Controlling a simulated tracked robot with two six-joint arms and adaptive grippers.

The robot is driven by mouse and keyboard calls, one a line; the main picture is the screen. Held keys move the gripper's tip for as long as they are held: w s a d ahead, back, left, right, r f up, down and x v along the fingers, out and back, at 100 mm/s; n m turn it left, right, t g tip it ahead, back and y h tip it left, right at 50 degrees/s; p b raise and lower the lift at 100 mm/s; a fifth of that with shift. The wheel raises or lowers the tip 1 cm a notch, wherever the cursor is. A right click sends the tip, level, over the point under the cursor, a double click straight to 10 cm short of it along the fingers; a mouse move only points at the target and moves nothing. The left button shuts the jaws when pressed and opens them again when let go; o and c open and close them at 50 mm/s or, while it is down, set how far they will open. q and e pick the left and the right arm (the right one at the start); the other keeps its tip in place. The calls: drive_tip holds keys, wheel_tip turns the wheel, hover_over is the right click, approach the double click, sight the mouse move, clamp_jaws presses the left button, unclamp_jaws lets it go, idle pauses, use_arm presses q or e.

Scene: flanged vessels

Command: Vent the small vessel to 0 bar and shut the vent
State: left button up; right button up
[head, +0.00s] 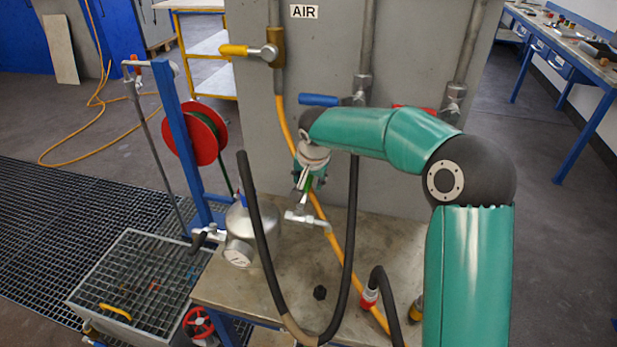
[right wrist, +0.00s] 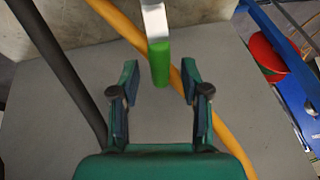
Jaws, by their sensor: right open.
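The small vessel (head: 238,222) is a silver tank on the metal bench, partly hidden by a black hose. Its round white gauge (head: 238,253) faces me, but the reading is too small to tell. A valve lever with a green grip (right wrist: 160,64) points in between the fingers of my right gripper (right wrist: 158,82). The fingers are open, with a gap on both sides of the grip. In the head view my right gripper (head: 310,180) is above the bench, right of the vessel, over a silver pipe fitting (head: 302,217). My left gripper is not in view.
A black hose (head: 262,250) loops in front of the vessel, and a yellow hose (head: 330,235) runs behind my gripper. The grey panel (head: 325,60) carries a yellow-handled AIR valve (head: 250,51) and a blue handle (head: 318,100). A grated basin (head: 140,285) stands left.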

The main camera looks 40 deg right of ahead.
clamp_jaws()
idle(0.3)
